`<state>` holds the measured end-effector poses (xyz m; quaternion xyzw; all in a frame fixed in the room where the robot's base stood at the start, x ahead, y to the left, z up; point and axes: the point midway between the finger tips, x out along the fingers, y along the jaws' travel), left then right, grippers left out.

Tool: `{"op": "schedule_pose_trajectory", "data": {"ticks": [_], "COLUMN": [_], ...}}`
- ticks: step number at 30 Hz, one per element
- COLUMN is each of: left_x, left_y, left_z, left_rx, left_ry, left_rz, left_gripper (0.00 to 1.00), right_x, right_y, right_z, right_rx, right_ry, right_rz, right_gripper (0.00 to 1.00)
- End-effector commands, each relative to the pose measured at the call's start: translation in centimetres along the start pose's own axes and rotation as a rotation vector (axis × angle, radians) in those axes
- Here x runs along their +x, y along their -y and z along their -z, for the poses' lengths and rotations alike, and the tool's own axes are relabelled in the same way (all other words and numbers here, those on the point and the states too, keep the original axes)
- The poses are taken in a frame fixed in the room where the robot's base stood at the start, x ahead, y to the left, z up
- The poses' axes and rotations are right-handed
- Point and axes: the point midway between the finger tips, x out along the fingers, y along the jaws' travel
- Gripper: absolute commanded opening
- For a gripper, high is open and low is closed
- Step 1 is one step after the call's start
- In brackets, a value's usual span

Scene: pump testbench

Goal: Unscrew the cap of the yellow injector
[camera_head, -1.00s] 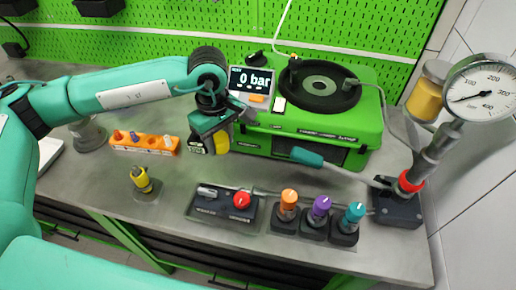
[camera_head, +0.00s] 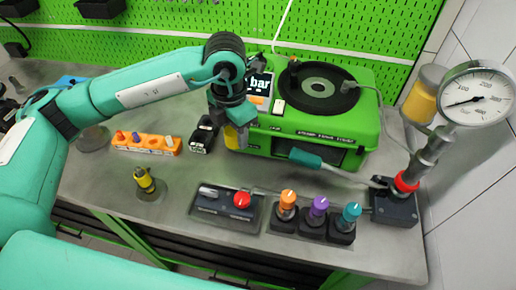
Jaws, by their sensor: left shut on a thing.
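The yellow injector (camera_head: 147,183) stands slightly tilted in its dark round base on the left part of the bench. Its top looks dark and narrow, and I cannot make out a separate cap on it. My left gripper (camera_head: 237,137) is to its right and higher up, in front of the green tester. It is shut on a small yellow thing, partly hidden by the gripper and too small to identify. Nothing of the gripper touches the injector. My right gripper is out of view.
An orange rack (camera_head: 146,144) stands behind the injector. A dark boxy thing (camera_head: 203,135) is left of my gripper.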

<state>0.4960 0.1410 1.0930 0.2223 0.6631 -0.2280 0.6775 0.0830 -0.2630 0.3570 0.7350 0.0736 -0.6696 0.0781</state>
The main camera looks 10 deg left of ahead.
Motion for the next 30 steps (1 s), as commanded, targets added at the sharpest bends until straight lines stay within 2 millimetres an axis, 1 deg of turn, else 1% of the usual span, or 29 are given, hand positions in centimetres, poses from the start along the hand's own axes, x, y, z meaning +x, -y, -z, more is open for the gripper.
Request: {"op": "schedule_pose_trajectory", "data": {"ticks": [3,21,25,30], "left_x": [-0.6,-3.4,-3.8,-4.1], "left_y": [0.5,2.2,2.5,2.6], "left_z": [-0.2,-0.9,-1.0,-1.0], "left_rx": [-0.174,-1.075,-1.223,-1.337], "left_ry": [0.001,0.008,0.008,0.008], "left_rz": [-0.003,-0.028,-0.032,-0.036], "left_gripper": [0.12,0.12,0.12,0.12], "right_x": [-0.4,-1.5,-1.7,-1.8], "right_y": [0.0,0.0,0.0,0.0], "right_z": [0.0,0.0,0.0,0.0], "right_rx": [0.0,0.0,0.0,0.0], "right_ry": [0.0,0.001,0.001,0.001], "right_rz": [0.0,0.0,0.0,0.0], "right_gripper": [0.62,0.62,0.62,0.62]}}
